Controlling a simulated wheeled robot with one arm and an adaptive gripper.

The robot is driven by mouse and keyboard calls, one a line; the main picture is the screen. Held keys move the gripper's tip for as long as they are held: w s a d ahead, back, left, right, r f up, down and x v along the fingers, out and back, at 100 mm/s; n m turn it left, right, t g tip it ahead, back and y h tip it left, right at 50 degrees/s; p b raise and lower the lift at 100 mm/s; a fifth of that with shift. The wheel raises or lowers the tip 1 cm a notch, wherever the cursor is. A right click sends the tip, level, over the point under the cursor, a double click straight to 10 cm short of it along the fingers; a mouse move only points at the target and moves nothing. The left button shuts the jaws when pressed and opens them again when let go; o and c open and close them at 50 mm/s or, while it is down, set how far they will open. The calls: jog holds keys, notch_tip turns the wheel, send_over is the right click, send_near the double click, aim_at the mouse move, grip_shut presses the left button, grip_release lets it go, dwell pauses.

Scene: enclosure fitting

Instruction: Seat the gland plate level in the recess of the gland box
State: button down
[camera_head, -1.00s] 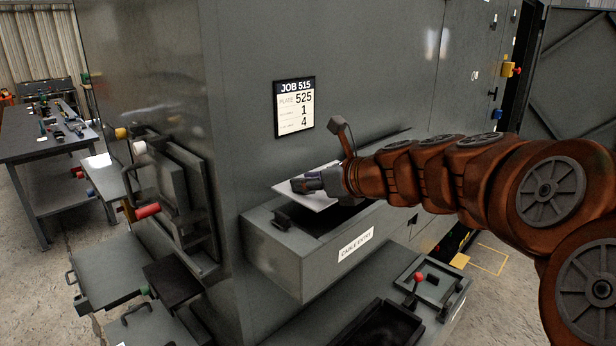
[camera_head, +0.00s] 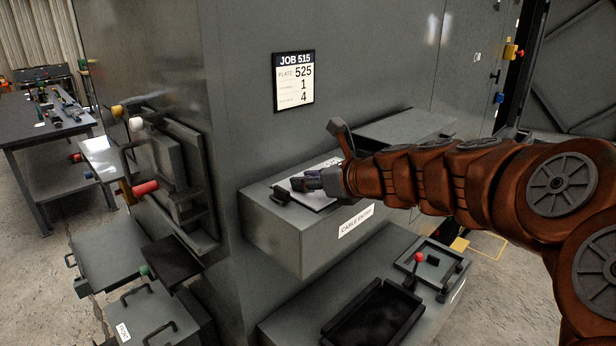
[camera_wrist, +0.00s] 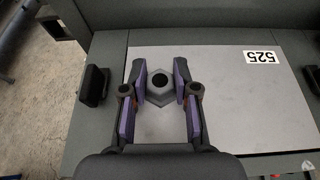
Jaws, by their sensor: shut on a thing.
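The gland plate (camera_wrist: 220,100) is a flat pale grey sheet marked 525 in the wrist view. In the head view the plate (camera_head: 322,203) shows partly behind my gripper (camera_head: 303,184), on top of the gland box (camera_head: 272,228), which bears a CABLE ENTRY label. My gripper (camera_wrist: 158,78) is shut on the dark round knob (camera_wrist: 160,88) with a hexagonal base, on the plate's face. The plate lies close to level with the box rim (camera_wrist: 95,125). I cannot tell whether every edge is down inside the recess.
Black lugs stand at the box's left (camera_wrist: 97,84) and right (camera_wrist: 313,80) in the wrist view. A cabinet wall with a JOB 515 sign (camera_head: 293,81) rises behind. Below is a ledge with a black tray (camera_head: 375,318) and a red-knobbed lever (camera_head: 418,258).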

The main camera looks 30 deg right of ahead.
jog(key=shift+f, duration=0.15)
jog(key=c, duration=0.8)
grip_release()
jog(key=v, duration=1.2)
jog(key=shift+s+f, duration=0.1)
jog(key=shift+s, duration=0.05)
